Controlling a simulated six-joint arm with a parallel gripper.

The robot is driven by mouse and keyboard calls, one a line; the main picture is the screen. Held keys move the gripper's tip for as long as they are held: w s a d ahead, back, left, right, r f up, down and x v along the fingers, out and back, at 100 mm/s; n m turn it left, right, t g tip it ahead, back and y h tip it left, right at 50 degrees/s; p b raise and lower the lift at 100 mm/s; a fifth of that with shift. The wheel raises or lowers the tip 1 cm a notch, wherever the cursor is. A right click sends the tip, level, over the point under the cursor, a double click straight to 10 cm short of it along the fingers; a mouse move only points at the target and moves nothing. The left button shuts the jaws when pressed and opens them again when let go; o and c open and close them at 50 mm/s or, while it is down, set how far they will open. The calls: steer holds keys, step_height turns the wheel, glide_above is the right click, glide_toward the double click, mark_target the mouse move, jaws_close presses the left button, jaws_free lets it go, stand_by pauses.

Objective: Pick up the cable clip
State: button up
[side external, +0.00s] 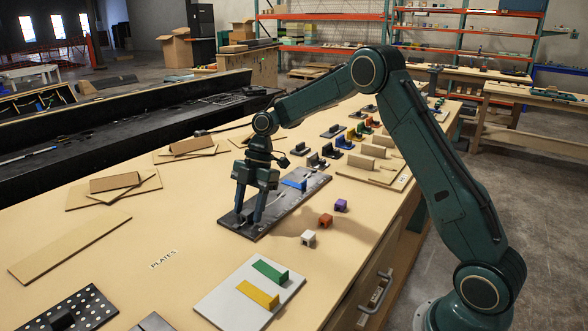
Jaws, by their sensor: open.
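My gripper (248,217) points down over the near-left end of a dark grey plate (291,205). Its two fingers are apart, with their tips at or just above the plate. A small grey part shows by the fingers, but I cannot tell if it lies between them. No piece is clearly marked as the cable clip. Small notched blocks in white (308,238), orange (325,220) and purple (340,205) stand in a row on the table right of the plate, apart from my gripper.
A blue piece (295,184) lies on the dark plate. A white plate (225,299) in front carries a green bracket (270,271) and a yellow bracket (258,295). Several dark and coloured brackets stand farther back. Cardboard sheets (70,249) lie at left. The table around the "PLATES" label is clear.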

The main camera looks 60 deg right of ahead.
mark_target(249, 210)
jaws_close()
stand_by(0.4)
step_height(249, 210, up, 10)
stand_by(0.8)
steer(key=shift+r, duration=0.15)
stand_by(0.5)
steer(key=shift+r, duration=1.8)
